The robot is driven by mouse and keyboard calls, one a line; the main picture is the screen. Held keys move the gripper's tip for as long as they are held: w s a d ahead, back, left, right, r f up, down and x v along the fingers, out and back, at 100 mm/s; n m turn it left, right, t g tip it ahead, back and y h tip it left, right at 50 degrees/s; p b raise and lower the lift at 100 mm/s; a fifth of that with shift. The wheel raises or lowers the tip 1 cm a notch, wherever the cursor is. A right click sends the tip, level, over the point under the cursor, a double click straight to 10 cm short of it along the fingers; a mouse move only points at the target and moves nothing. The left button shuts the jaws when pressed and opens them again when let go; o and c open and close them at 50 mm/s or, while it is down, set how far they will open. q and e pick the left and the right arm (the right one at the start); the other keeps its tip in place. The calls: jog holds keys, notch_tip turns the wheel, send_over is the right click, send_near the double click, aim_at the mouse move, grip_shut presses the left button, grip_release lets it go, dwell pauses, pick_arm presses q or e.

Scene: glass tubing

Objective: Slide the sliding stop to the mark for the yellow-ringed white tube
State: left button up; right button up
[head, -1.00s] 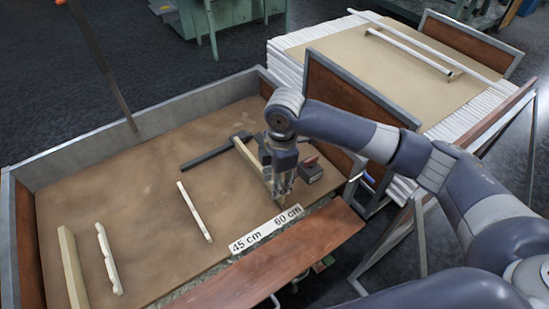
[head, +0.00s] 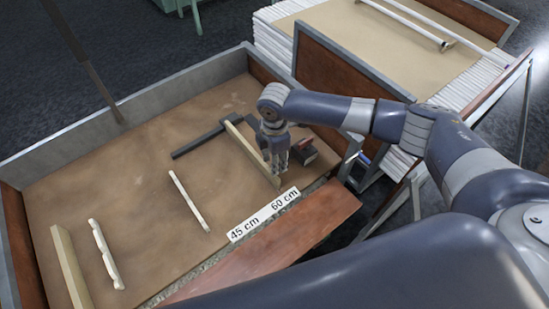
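The pale wooden bar of what looks like the sliding stop (head: 244,148) lies across the brown bench board at its right part, its near end close to the 60 cm mark (head: 285,201). A dark rail piece (head: 197,144) sits by its far end. My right gripper (head: 278,168) points down at the bar's near half, fingers overlapping its right side; contact and finger gap are too small to tell. The 45 cm mark (head: 244,230) is further left on the label. A white tube (head: 405,22) lies on the far table; no yellow ring is discernible. My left gripper is out of view.
A dark block with a red top (head: 304,151) stands right of my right gripper. A thin pale strip (head: 188,200), a notched strip (head: 105,255) and a wooden bar (head: 71,267) lie left on the board. A grey rim (head: 175,96) borders the back.

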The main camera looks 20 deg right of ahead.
jog(key=shift+f, duration=0.15)
jog(key=shift+c, duration=0.2)
grip_shut()
jog(key=shift+s+a, duration=0.15)
jog(key=shift+a, duration=0.25)
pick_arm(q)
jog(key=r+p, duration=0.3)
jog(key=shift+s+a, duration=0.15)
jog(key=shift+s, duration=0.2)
pick_arm(e)
jog(key=s+a, duration=0.2)
jog(key=a, duration=0.4)
jog(key=s+a, duration=0.2)
jog(key=a, duration=0.5)
jog(key=shift+s+a, duration=0.25)
jog(key=shift+s, duration=0.15)
